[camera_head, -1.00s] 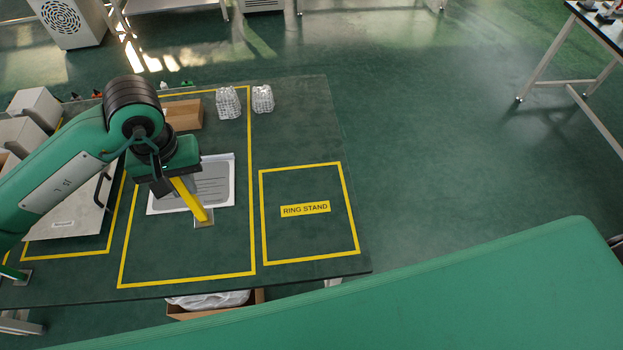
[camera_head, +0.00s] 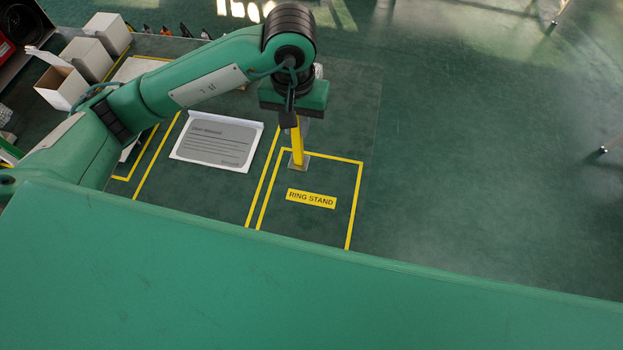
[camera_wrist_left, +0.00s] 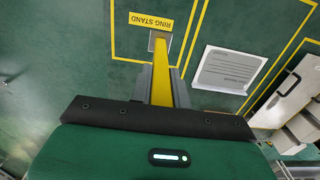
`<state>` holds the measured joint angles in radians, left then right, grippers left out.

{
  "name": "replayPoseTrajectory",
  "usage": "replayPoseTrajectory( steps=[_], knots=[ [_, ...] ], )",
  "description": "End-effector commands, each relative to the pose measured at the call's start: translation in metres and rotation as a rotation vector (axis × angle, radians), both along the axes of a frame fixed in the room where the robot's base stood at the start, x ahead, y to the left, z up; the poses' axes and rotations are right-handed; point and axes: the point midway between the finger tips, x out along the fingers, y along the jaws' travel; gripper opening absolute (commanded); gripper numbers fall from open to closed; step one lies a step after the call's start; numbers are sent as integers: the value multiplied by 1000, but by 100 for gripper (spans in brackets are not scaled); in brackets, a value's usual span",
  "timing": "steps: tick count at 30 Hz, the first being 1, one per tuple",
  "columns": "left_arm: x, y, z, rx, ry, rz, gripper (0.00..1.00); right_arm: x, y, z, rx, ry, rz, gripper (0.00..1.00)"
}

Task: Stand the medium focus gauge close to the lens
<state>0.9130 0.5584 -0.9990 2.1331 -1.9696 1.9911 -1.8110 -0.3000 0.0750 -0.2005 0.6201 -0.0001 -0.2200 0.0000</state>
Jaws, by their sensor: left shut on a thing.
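The focus gauge is a yellow upright bar (camera_head: 297,145) on a small grey square base. My left gripper (camera_head: 291,118) is shut on its upper part, from above. The base shows at the far left corner of the yellow ring stand outline; I cannot tell whether it touches the table. In the left wrist view the yellow bar (camera_wrist_left: 161,78) runs between the two grey fingers (camera_wrist_left: 162,88), base pointing away. I cannot make out a lens in either view; my arm hides part of the table's back. My right gripper is not in view.
A "RING STAND" label (camera_head: 311,200) lies inside the yellow outline, which is otherwise clear. A white sheet with grey print (camera_head: 217,141) lies to the left. White boxes (camera_head: 87,58) stand at the far left. The table's right edge is close to the outline.

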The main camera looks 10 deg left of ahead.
Motion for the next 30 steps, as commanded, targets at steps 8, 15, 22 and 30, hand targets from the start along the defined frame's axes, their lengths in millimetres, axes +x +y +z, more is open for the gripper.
replayPoseTrajectory(
  steps=[8,15,22,30],
  knots=[
    [-2,1,-60,2,8,3,0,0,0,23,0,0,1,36],
    [-1,0,-114,0,5,3,0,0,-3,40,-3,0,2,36],
    [0,0,-142,-1,0,1,0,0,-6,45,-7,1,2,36],
    [-1,0,-170,0,4,3,0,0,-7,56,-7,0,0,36]
  ],
)
